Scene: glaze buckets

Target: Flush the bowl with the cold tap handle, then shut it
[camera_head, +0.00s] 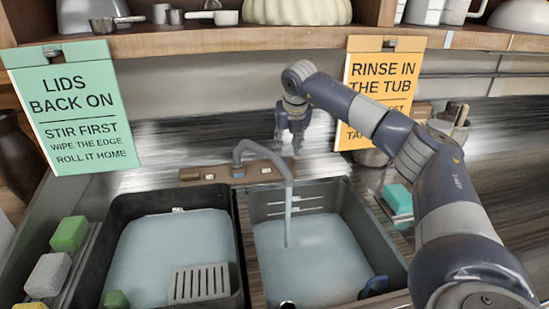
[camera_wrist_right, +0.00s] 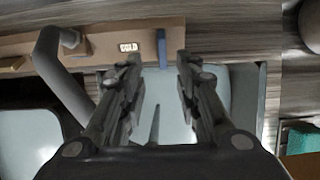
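The grey tap spout (camera_head: 262,148) rises from a brown tap block (camera_head: 225,174) behind two basins. A stream of water (camera_head: 288,215) runs from it into the right basin (camera_head: 375,240), which holds pale bluish water. My right gripper (camera_head: 290,138) is above the right end of the tap block. In the right wrist view its fingers (camera_wrist_right: 158,68) are open, on either side of a slim blue handle (camera_wrist_right: 162,50), with gaps between. The handle is not clearly visible in the head view. The spout (camera_wrist_right: 62,75) is to its left. My left gripper is not in view.
The left basin (camera_head: 120,225) holds water and a grey slotted piece (camera_head: 198,283). A blue item (camera_head: 374,286) lies at the right basin's front. Sponges (camera_head: 70,233) sit at left, a teal block (camera_head: 397,198) at right. A shelf (camera_head: 200,38) with two hanging signs is above.

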